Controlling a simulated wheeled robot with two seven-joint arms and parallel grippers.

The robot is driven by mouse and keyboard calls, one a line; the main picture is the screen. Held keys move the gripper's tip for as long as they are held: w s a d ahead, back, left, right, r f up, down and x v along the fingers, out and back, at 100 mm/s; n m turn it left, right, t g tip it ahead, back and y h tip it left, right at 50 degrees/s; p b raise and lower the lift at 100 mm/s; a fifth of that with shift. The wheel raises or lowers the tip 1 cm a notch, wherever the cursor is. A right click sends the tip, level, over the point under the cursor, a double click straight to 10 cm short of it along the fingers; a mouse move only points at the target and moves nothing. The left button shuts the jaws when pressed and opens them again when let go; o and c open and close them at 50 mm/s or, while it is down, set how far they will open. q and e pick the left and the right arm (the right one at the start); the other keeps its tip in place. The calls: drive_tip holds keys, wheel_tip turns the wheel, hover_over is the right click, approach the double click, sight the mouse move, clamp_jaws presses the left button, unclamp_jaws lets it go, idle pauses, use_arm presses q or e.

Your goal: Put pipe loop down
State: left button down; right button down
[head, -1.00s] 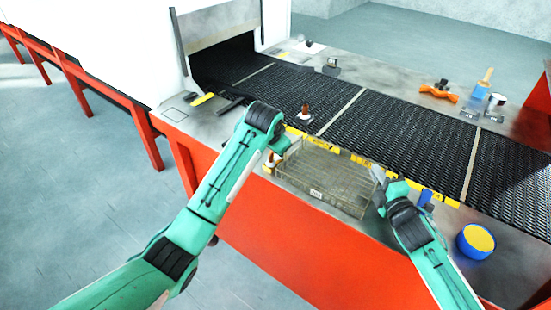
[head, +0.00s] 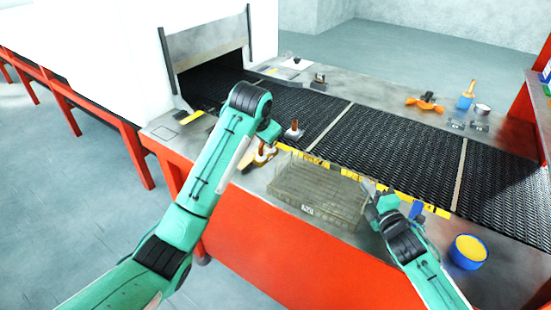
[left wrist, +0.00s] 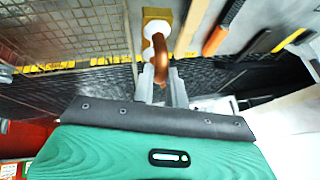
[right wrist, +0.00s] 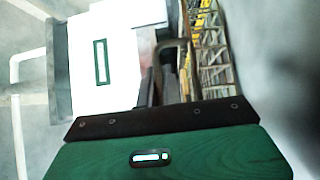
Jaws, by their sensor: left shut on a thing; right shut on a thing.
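In the left wrist view my left gripper (left wrist: 160,88) is shut on a copper-brown bent pipe, the pipe loop (left wrist: 160,55). The loop's far end overlaps a white round post on a yellow block (left wrist: 156,13); I cannot tell whether they touch. In the head view my left gripper (head: 268,137) is just beyond the basket's left end, with the loop (head: 265,149) partly hidden below it. My right gripper (head: 380,197) is at the right end of the wire mesh basket (head: 318,192). In the right wrist view it is shut on a grey loop-shaped handle (right wrist: 172,45).
The black mesh belt (head: 390,140) runs behind the basket. A brown-handled piece (head: 293,130) stands near the belt's front edge. A blue tub with yellow contents (head: 467,250) is at the right. An orange part (head: 425,103) and blue pot (head: 465,101) are on the far ledge.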

use_arm(q)
drive_tip(key=shift+w+d+r+m, duration=0.15)
drive_tip(key=shift+d+r+m, duration=0.05)
drive_tip(key=shift+r+m, duration=0.15)
drive_tip(key=shift+w+d+m+h, duration=0.2)
drive_tip(key=shift+d+m+h, duration=0.1)
drive_tip(key=shift+m+h, duration=0.1)
drive_tip(key=d+m+h, duration=0.1)
drive_tip(key=m, duration=0.1)
drive_tip(key=w+d+m+g, duration=0.1)
drive_tip(key=d+m+g+h, duration=0.1)
drive_tip(key=d+m, duration=0.1)
drive_tip(key=shift+w+f+m+h, duration=0.25)
drive_tip(key=shift+f+m+h, duration=0.05)
drive_tip(key=shift+m, duration=0.05)
use_arm(e)
drive_tip(key=shift+f, duration=0.1)
use_arm(q)
drive_tip(key=d+r+m+g+h, duration=0.2)
drive_tip(key=d+m+g, duration=0.35)
drive_tip(key=m, duration=0.45)
drive_tip(key=shift+t, duration=0.25)
drive_tip(key=f, duration=1)
drive_tip(key=shift+s+d+f, duration=0.1)
drive_tip(key=shift+d+f, duration=0.1)
drive_tip(key=shift+d, duration=0.2)
drive_tip(key=shift+f, duration=0.1)
drive_tip(key=c, duration=1.4)
unclamp_jaws()
